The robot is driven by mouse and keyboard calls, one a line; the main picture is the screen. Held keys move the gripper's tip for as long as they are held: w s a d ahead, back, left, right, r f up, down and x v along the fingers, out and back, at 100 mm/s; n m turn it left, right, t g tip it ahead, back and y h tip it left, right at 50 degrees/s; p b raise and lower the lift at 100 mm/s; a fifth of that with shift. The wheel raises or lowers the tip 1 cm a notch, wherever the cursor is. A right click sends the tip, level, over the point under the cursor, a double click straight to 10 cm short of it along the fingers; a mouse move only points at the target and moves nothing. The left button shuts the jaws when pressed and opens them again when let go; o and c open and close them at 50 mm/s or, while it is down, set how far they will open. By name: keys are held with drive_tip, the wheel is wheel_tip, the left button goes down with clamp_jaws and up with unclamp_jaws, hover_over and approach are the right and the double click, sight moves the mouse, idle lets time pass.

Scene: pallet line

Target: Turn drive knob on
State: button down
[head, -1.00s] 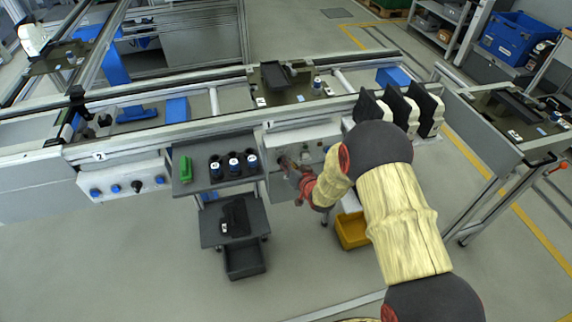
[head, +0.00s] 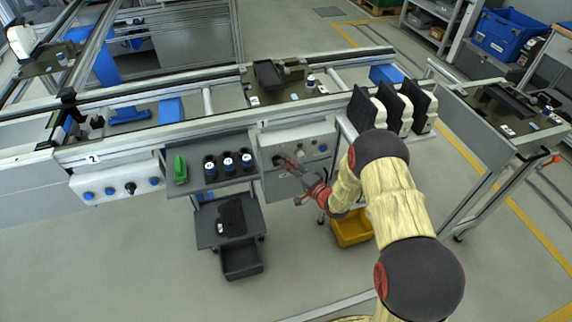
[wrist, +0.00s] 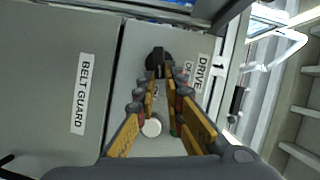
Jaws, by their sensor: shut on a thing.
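The drive knob (wrist: 157,62) is black and round with a raised grip bar, on a grey panel beside the label "DRIVE" (wrist: 202,73). In the wrist view the bar runs roughly up and down the picture. My gripper (wrist: 160,76) is shut on the knob's bar, one finger on each side. Part of the label by the knob is hidden by a finger. In the head view the knob (head: 277,160) is a small dark spot on the control box, and my gripper (head: 288,167) reaches it from the right.
A white button (wrist: 151,127) sits below the knob, between my fingers. A "BELT GUARD" label (wrist: 82,94) is on the panel to the left. A grey shelf (head: 212,178) with dark cups stands left of the box. A yellow bin (head: 351,229) is below right.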

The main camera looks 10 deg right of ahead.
drive_tip(key=shift+d+f+m+t+b, duration=0.1)
drive_tip(key=shift+f+m+t+b, duration=0.3)
drive_tip(key=shift+m, duration=0.7)
drive_tip(key=shift+y, duration=0.3)
drive_tip(key=c, duration=1.9)
unclamp_jaws()
drive_tip(key=v, duration=1.2)
drive_tip(key=shift+f, duration=0.1)
